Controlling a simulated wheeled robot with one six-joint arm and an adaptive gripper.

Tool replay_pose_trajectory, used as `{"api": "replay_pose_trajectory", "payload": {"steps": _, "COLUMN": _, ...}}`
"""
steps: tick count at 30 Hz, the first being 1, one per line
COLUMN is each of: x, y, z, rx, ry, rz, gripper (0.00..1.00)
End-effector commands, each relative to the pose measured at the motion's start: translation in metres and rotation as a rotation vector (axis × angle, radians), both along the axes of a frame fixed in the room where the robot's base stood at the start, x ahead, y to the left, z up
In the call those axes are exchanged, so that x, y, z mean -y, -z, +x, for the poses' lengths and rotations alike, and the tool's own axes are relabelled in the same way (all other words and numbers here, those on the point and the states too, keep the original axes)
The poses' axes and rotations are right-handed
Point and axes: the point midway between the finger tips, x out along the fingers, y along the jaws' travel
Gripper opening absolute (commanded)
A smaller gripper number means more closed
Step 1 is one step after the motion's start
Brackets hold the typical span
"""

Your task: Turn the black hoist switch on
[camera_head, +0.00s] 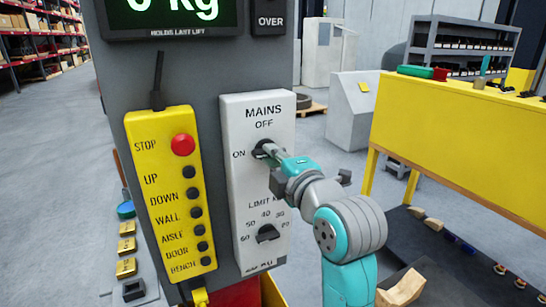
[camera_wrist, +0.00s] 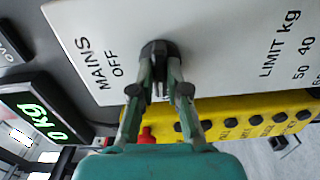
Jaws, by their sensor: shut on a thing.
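The black MAINS switch (camera_head: 259,150) is a round knob on the upper part of a white panel (camera_head: 233,200), with OFF printed above it and ON to its left. It also shows in the wrist view (camera_wrist: 154,47) between the fingertips. My gripper (camera_head: 268,151) reaches in from the right and is shut on this knob; its two fingers (camera_wrist: 157,78) close on either side of it. The fingers hide part of the knob, so I cannot tell which mark it points to. The ON label is hidden in the wrist view.
A lower black LIMIT kg knob (camera_head: 267,233) sits on the same panel. A yellow pendant (camera_head: 171,195) with a red STOP button (camera_head: 183,145) and several black buttons hangs at left. Above, a lit green display (camera_head: 170,14) reads 0 kg. A yellow workbench (camera_head: 440,130) stands at right.

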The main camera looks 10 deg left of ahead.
Motion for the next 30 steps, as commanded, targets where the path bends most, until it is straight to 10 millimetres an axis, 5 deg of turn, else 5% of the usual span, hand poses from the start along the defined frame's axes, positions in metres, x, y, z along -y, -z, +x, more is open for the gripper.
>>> {"api": "replay_pose_trajectory", "payload": {"steps": 5, "x": 0.0, "y": 0.001, "z": 0.0, "rx": -0.004, "ry": 0.0, "rz": -0.001, "gripper": 0.0}}
{"api": "replay_pose_trajectory", "payload": {"steps": 6, "x": 0.0, "y": 0.001, "z": 0.0, "rx": -0.004, "ry": 0.0, "rz": -0.001, "gripper": 0.22}}
{"api": "replay_pose_trajectory", "payload": {"steps": 9, "x": 0.0, "y": 0.001, "z": 0.0, "rx": -0.004, "ry": 0.0, "rz": 0.0, "gripper": 0.4}}
{"api": "replay_pose_trajectory", "payload": {"steps": 20, "x": 0.003, "y": 0.0, "z": -0.004, "rx": -0.001, "ry": 0.0, "rz": 0.001, "gripper": 0.4}}
{"api": "replay_pose_trajectory", "payload": {"steps": 30, "x": 0.035, "y": 0.0, "z": -0.051, "rx": -0.001, "ry": 0.001, "rz": 0.001, "gripper": 0.4}}
